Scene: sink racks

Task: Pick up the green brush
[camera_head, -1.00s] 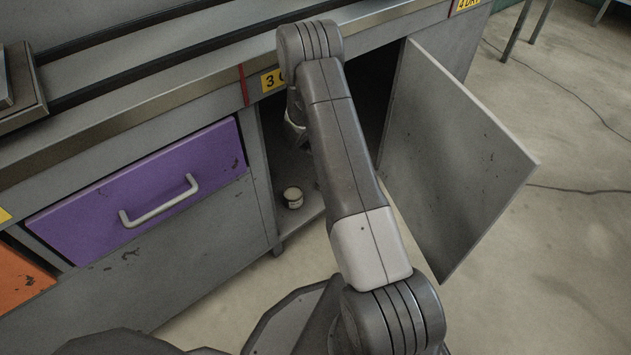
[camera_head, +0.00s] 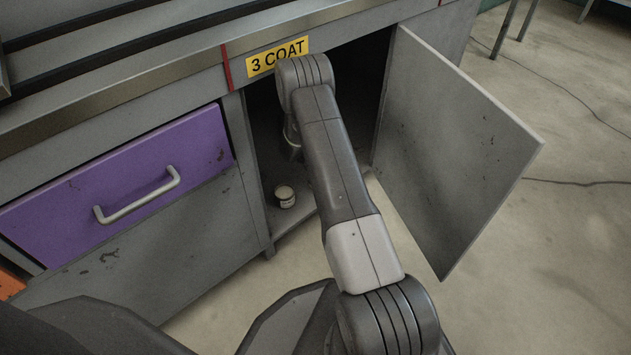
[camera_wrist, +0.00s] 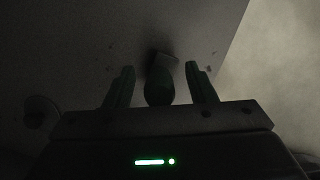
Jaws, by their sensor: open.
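The green brush (camera_wrist: 160,87) shows very dark in the wrist view, with a rounded dark-green end towards me and a paler block-like part beyond it. It lies on the dark cabinet floor (camera_wrist: 80,50). My gripper (camera_wrist: 160,71) is open, with one finger on each side of the brush and a visible gap on both sides. I cannot tell how far the fingertips are above the floor. In the head view my arm reaches into the open cabinet (camera_head: 262,150) under the "3 COAT" label (camera_head: 277,57); the brush and my fingers are hidden there.
A small pale cup (camera_head: 285,196) stands on the cabinet floor left of my arm. The open grey door (camera_head: 450,150) stands close on the right. The floor beyond the door is mostly clear.

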